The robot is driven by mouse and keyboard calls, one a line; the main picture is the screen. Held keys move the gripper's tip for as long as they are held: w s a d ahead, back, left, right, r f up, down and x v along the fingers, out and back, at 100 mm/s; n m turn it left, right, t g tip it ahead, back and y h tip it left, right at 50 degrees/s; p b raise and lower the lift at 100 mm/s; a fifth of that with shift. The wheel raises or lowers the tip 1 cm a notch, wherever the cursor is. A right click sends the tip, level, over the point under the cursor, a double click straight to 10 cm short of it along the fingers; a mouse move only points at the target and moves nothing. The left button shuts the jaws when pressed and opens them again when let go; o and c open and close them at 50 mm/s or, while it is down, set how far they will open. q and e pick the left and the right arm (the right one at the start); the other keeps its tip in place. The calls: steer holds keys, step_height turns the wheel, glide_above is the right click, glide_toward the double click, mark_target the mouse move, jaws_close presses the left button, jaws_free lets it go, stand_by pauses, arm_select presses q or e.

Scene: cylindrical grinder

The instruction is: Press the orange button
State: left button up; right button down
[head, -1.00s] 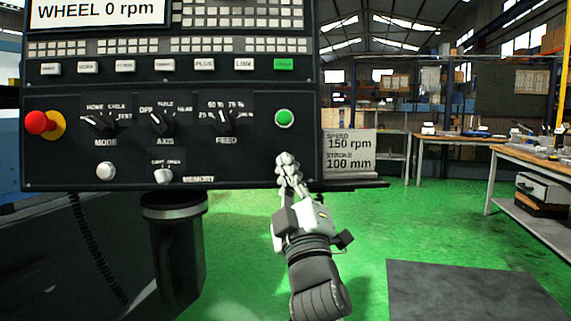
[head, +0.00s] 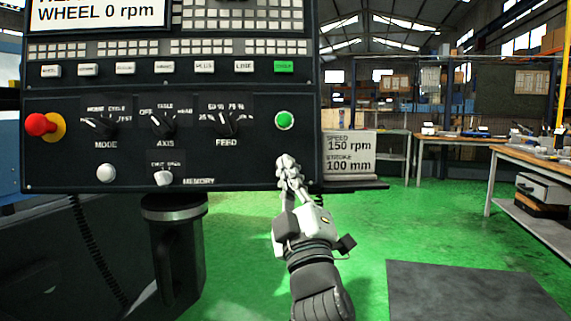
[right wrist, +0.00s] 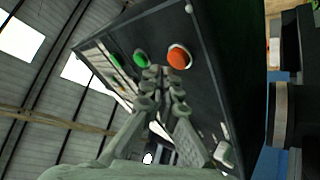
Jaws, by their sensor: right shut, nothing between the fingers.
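The orange button (right wrist: 178,57) shows in the right wrist view as a round cap in a pale ring on the dark panel. It does not show in the head view, where my right gripper's fingers cover part of the panel below the green button (head: 284,120). My right gripper (head: 287,163) is shut and empty, in front of the panel's lower right corner. In the right wrist view the fingertips (right wrist: 162,74) lie just below and left of the orange button. Whether they touch the panel, I cannot tell. My left gripper is not in view.
The control panel (head: 255,165) carries a red stop knob (head: 38,124), rotary knobs and a white button (head: 106,173). A sign with speed and stroke (head: 350,150) stands beside it. A workbench (head: 540,160) is at the right. The green floor between is mostly clear.

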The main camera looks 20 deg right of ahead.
steer(key=shift+s+a+r+p, duration=0.15)
steer(key=shift+s+p, duration=0.05)
steer(key=shift+s, duration=0.6)
steer(key=shift+s+a+r+p, duration=0.1)
steer(key=shift+s+a+p, duration=0.1)
steer(key=shift+s, duration=0.65)
steer(key=shift+s+a+r+p, duration=0.15)
steer(key=shift+s, duration=0.65)
